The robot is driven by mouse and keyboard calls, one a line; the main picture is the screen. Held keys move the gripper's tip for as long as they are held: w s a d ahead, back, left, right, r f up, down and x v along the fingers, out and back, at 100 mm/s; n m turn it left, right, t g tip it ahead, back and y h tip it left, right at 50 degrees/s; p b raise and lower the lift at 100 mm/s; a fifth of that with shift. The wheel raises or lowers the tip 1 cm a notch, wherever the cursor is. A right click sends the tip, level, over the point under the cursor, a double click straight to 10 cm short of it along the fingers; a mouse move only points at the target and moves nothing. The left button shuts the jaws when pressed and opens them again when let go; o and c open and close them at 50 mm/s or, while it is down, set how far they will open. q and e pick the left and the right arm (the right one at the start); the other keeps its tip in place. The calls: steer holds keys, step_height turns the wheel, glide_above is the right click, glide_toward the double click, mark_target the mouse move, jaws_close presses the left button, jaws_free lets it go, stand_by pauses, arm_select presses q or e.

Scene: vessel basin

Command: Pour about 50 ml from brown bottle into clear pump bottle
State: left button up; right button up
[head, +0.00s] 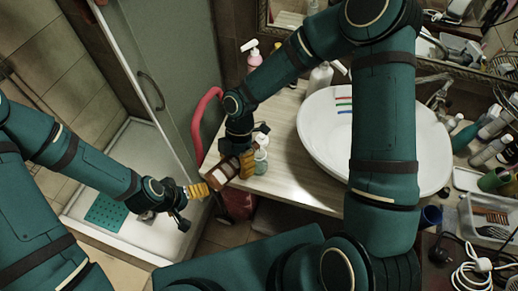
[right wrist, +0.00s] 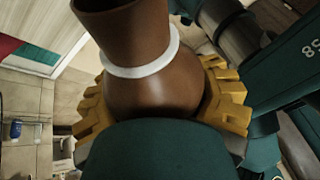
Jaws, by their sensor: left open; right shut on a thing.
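The brown bottle (head: 221,174) is held tilted in my right gripper (head: 240,166) near the counter's front left corner. In the right wrist view the bottle (right wrist: 150,65) has a white ring around its neck, with yellow fingers on both sides of it. The clear pump bottle (head: 262,158) stands upright on the counter, just right of the right gripper and partly hidden by it. I cannot tell whether liquid is flowing or how full either bottle is. My left gripper (head: 199,191) is open and empty, left of and below the brown bottle, off the counter.
A white basin (head: 318,135) fills the counter's middle. A pink pump bottle (head: 254,60) and a white bottle (head: 320,78) stand toward the back. Many toiletries crowd the right side. A shower tray (head: 125,150) lies at left. Pale counter between pump bottle and basin is clear.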

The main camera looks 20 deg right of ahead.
steer(key=shift+r, duration=0.15)
stand_by(0.5)
steer(key=shift+f+t+h, duration=0.4)
steer(key=shift+f+h, duration=0.2)
steer(key=shift+f+h+b, duration=0.3)
steer(key=shift+f, duration=0.05)
steer(key=shift+d, duration=0.1)
steer(key=shift+f, duration=0.1)
